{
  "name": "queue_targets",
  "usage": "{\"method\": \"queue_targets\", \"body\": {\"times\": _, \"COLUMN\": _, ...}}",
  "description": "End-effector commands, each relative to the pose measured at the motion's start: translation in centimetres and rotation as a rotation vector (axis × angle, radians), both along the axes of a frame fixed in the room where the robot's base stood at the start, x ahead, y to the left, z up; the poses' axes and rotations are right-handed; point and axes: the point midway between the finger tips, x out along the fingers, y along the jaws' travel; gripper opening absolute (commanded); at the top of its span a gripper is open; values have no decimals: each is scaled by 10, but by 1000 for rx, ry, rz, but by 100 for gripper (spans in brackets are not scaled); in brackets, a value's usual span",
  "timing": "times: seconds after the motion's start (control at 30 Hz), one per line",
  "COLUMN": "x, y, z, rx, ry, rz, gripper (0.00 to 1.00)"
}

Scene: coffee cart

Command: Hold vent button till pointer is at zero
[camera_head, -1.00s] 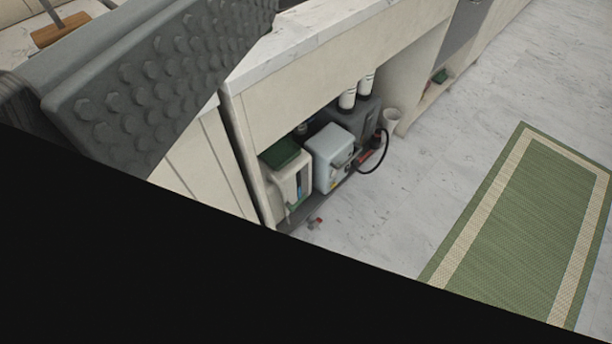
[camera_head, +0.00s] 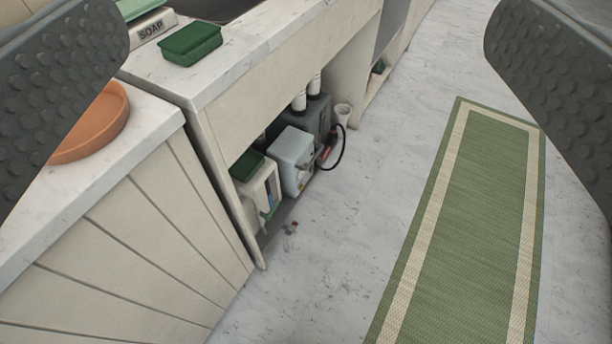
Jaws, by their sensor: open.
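My gripper (camera_head: 306,40) is open and empty, with one grey studded finger at the left edge and the other at the right edge of the view. No vent button or pointer can be made out. Under the counter, well beyond my gripper, stand a pale blue-grey box (camera_head: 294,158), a white container with a green top (camera_head: 259,192) and a dark grey unit (camera_head: 318,116). A black hose (camera_head: 342,150) curves from near the dark unit. Small details on these units are too small to tell.
The marble counter (camera_head: 235,80) carries a green tray (camera_head: 191,42) and a soap box (camera_head: 153,28). A terracotta dish (camera_head: 97,125) stands on the nearer counter. A green mat (camera_head: 470,220) lies on the floor; bare floor (camera_head: 350,230) is between.

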Motion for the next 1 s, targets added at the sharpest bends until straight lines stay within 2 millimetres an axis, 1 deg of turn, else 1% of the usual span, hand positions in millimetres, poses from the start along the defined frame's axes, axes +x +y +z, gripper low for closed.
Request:
{"method": "queue_targets", "body": {"times": 0.07, "x": 0, "y": 0, "z": 0, "rx": 0, "ry": 0, "rz": 0, "gripper": 100}}
{"method": "queue_targets", "body": {"times": 0.1, "x": 0, "y": 0, "z": 0, "rx": 0, "ry": 0, "rz": 0, "gripper": 98}}
{"method": "queue_targets", "body": {"times": 0.17, "x": 0, "y": 0, "z": 0, "rx": 0, "ry": 0, "rz": 0, "gripper": 86}}
{"method": "queue_targets", "body": {"times": 0.2, "x": 0, "y": 0, "z": 0, "rx": 0, "ry": 0, "rz": 0, "gripper": 78}}
{"method": "queue_targets", "body": {"times": 0.27, "x": 0, "y": 0, "z": 0, "rx": 0, "ry": 0, "rz": 0, "gripper": 67}}
{"method": "queue_targets", "body": {"times": 0.3, "x": 0, "y": 0, "z": 0, "rx": 0, "ry": 0, "rz": 0, "gripper": 59}}
{"method": "queue_targets", "body": {"times": 0.37, "x": 0, "y": 0, "z": 0, "rx": 0, "ry": 0, "rz": 0, "gripper": 47}}
{"method": "queue_targets", "body": {"times": 0.4, "x": 0, "y": 0, "z": 0, "rx": 0, "ry": 0, "rz": 0, "gripper": 39}}
{"method": "queue_targets", "body": {"times": 0.47, "x": 0, "y": 0, "z": 0, "rx": 0, "ry": 0, "rz": 0, "gripper": 27}}
{"method": "queue_targets", "body": {"times": 0.5, "x": 0, "y": 0, "z": 0, "rx": 0, "ry": 0, "rz": 0, "gripper": 20}}
{"method": "queue_targets", "body": {"times": 0.57, "x": 0, "y": 0, "z": 0, "rx": 0, "ry": 0, "rz": 0, "gripper": 8}}
{"method": "queue_targets", "body": {"times": 0.6, "x": 0, "y": 0, "z": 0, "rx": 0, "ry": 0, "rz": 0, "gripper": 0}}
{"method": "queue_targets", "body": {"times": 1.0, "x": 0, "y": 0, "z": 0, "rx": 0, "ry": 0, "rz": 0, "gripper": 0}}
